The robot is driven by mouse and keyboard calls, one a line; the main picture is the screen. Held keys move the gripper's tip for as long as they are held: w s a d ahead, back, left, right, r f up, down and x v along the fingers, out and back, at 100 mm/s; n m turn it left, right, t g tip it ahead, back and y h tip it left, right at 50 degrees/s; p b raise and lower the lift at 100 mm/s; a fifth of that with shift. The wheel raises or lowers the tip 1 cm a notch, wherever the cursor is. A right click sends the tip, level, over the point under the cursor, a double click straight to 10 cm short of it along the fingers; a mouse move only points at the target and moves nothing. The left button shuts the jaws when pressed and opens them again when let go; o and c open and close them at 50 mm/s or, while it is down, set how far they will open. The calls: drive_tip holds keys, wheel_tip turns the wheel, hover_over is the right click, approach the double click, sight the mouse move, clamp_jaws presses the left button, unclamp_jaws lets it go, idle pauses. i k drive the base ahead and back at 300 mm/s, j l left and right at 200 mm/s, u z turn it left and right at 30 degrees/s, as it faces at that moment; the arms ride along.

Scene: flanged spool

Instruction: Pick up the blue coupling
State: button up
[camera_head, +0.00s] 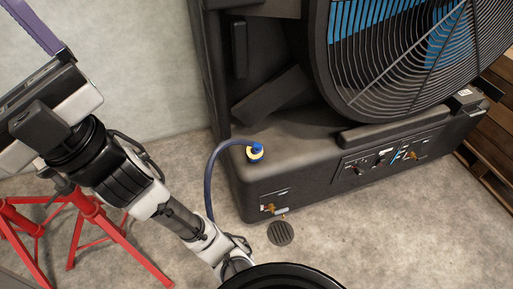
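The blue coupling (257,148) sits on the ledge of a large black fan machine, right of the picture's middle. A yellow ring shows around its lower part. A dark blue hose (213,165) curves from it to the left and down toward the floor. My gripper (34,28) appears only in part at the upper left edge, with a purple finger-like bar. It is far to the left of the coupling and not touching it. Its fingertips are cut off by the frame, so I cannot see whether it is open or shut.
The black fan machine (310,180) fills the right, with a round grille (410,50) above the ledge and a control panel (395,155) in front. Red stands (85,225) are at lower left. A floor drain (280,233) lies before the machine. Wooden slats (490,165) stand at right.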

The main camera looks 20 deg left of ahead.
sight(255, 152)
drive_tip(key=i+j+z, duration=0.15)
drive_tip(key=j+z, duration=0.2)
drive_tip(key=i+j+z, duration=0.1)
drive_tip(key=j+z, duration=0.65)
drive_tip(key=i+j, duration=0.05)
drive_tip(key=j, duration=0.05)
